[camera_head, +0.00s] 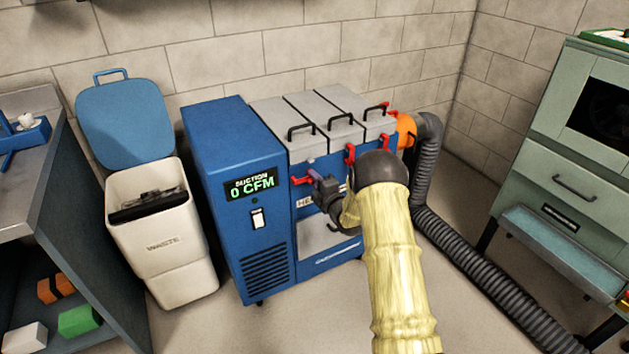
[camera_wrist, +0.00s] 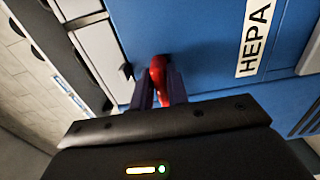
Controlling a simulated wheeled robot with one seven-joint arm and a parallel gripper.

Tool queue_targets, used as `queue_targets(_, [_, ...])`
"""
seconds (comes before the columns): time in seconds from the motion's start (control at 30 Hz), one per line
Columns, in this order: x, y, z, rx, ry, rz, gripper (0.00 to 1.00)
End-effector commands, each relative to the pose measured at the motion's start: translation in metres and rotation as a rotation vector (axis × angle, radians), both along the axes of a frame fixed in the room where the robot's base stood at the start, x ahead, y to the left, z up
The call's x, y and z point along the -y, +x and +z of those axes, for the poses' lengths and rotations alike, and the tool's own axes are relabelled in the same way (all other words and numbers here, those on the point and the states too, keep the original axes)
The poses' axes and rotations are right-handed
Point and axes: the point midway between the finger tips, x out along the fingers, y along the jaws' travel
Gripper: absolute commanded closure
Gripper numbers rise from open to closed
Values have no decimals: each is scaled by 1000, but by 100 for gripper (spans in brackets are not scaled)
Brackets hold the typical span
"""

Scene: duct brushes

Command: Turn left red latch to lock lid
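The left red latch (camera_head: 301,180) is on the upper front of the blue suction unit (camera_head: 226,150), below the leftmost grey lid (camera_head: 283,125). Its red lever sticks out sideways to the left in the head view. In the wrist view the red latch (camera_wrist: 158,75) sits between the two fingers of my gripper (camera_wrist: 160,88), which are close together against its sides. In the head view my gripper (camera_head: 319,181) is at the latch, and my forearm and wrist hide part of the unit's front. The leftmost lid lies down flat.
Another red latch (camera_head: 350,154) is to the right, near my wrist, with more red parts by the rightmost lid. A grey hose (camera_head: 465,255) runs from an orange port (camera_head: 405,130) along the floor. A waste bin (camera_head: 160,235) stands left; a green cabinet (camera_head: 560,170) stands right.

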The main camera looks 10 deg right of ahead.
Motion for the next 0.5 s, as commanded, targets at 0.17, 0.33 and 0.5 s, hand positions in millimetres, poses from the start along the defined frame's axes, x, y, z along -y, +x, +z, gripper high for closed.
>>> queue_targets(0.17, [0,0,-1,-2,2,0,100])
queue_targets(0.33, [0,0,-1,-8,18,0,100])
queue_targets(0.5, [0,0,-1,-25,70,-1,100])
